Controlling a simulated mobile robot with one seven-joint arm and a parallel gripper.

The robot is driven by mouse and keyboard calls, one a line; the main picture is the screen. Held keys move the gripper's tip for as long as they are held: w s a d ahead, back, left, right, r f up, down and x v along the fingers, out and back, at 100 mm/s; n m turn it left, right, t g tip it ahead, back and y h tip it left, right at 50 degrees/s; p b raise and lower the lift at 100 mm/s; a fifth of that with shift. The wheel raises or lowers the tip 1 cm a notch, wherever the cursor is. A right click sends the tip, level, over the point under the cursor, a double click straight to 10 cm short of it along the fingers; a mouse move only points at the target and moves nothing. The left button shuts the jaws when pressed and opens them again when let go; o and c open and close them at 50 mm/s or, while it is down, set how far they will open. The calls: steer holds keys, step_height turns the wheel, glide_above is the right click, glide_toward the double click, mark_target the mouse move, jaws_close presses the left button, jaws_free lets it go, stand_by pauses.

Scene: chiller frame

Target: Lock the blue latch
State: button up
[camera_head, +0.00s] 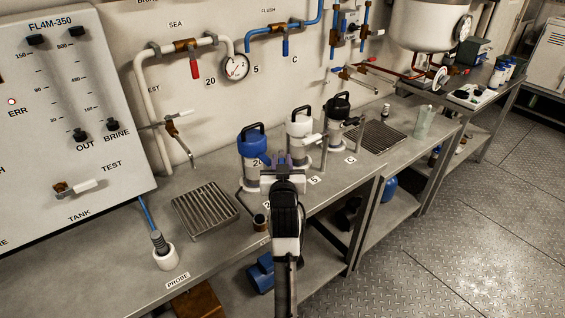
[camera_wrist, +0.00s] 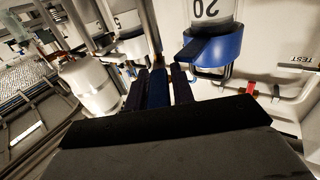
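The canister with the blue cap (camera_head: 252,141) stands on the bench, left of the white-capped and black-capped ones. It also shows in the wrist view, with its blue cap (camera_wrist: 222,46) and the number 20 upside down. My gripper (camera_head: 279,160) is just in front and to the right of this canister. In the wrist view a blue bar, seemingly the blue latch's handle (camera_wrist: 157,88), lies between the two dark fingers of my gripper (camera_wrist: 158,90). The fingers are apart, one on each side of it. I cannot tell whether they press on it.
The white-capped canister (camera_head: 299,124) and black-capped canister (camera_head: 337,110) stand close by on the right. A metal drain grate (camera_head: 205,208) and a white probe cup (camera_head: 167,258) are at left. Pipes and a gauge (camera_head: 236,67) are on the wall behind. The floor at right is clear.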

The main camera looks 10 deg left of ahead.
steer(key=shift+o, duration=1.4)
steer(key=b+v, duration=0.4)
steer(key=v, duration=0.9)
steer(key=shift+s, duration=0.4)
steer(key=shift+d, duration=0.1)
